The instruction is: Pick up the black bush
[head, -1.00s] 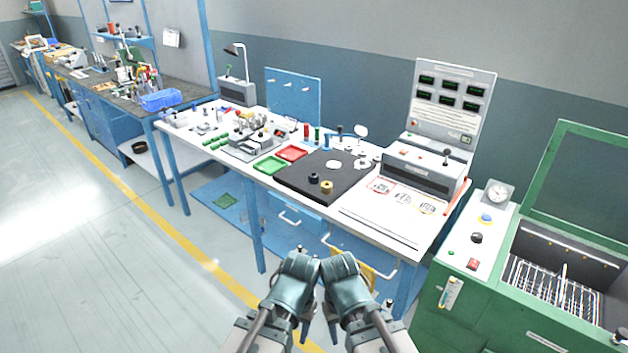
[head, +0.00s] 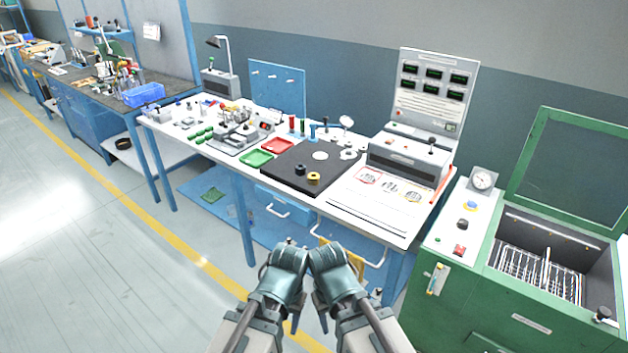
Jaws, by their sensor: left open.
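The black bush (head: 300,170) is a small dark ring-shaped piece on the black mat (head: 285,181), near its front edge. A yellow bush (head: 313,179) stands just to its right and nearer to me. My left gripper (head: 287,268) is open, low in front of the bench and well short of the bush. My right gripper (head: 330,268) is close beside it, also away from the bench top. Its fingers are mostly hidden, so I cannot tell its opening. Nothing is seen held in either.
A green tray (head: 256,158) and a red tray (head: 277,146) lie left of the mat. A printed white sheet (head: 374,206) and a grey instrument box (head: 408,160) are to its right. A green cabinet (head: 470,290) stands at the right. Open floor lies to the left.

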